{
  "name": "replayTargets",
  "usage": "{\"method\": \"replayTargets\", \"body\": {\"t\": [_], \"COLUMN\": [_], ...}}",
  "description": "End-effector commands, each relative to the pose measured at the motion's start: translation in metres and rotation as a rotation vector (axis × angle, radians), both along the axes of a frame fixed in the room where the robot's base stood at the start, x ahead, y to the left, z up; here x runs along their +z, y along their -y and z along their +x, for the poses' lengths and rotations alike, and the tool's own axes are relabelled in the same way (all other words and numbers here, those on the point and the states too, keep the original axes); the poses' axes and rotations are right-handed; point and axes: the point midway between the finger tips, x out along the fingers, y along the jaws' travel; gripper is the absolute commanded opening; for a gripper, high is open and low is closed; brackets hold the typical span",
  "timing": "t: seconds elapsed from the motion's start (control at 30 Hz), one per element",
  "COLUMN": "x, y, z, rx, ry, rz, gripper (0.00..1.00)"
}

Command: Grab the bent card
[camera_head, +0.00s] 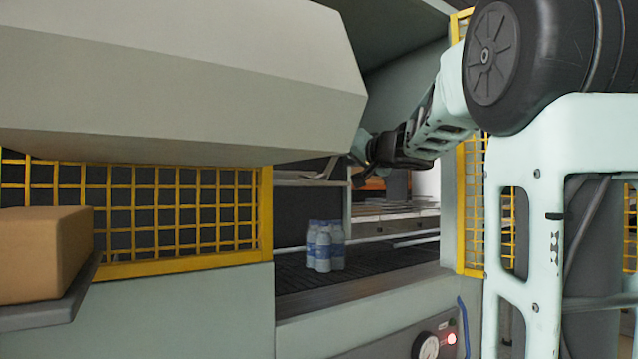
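My gripper (366,160) is small and dark at the end of my pale green arm, inside the machine's opening. It is above and to the right of the bottles. Its fingers are partly lost against the dark background, so I cannot tell whether they are open or shut. A thin pale grey piece (315,173) with a bent end shows just left of my gripper, under the big hood. It may be the bent card, but I cannot tell for sure. I cannot tell whether my gripper touches it.
A pack of bottles (325,246) stands on the dark conveyor (310,273) below. Yellow mesh guards (160,212) flank the opening, and a grey hood (190,75) hangs over it. A cardboard box (40,254) rests on a shelf at left. A gauge (428,347) and red light sit at lower right.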

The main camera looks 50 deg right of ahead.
Motion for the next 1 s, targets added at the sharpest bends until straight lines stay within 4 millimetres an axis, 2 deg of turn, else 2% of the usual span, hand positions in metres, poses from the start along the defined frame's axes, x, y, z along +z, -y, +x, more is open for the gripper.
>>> {"method": "replayTargets", "body": {"t": [0.1,0.37,0.63,0.77,0.97,1.0], "x": [0.0,-0.002,-0.006,-0.005,-0.005,-0.005], "y": [0.005,0.011,0.023,0.025,0.025,0.024], "z": [0.017,0.035,0.07,0.077,0.077,0.077], "rx": [0.0,0.0,0.001,-0.001,-0.001,-0.001], "ry": [-0.001,0.0,0.0,0.001,0.001,0.001], "rz": [-0.002,0.0,0.0,-0.001,-0.001,-0.001], "gripper": [0.29,0.29,0.29,0.29,0.29,0.21]}}
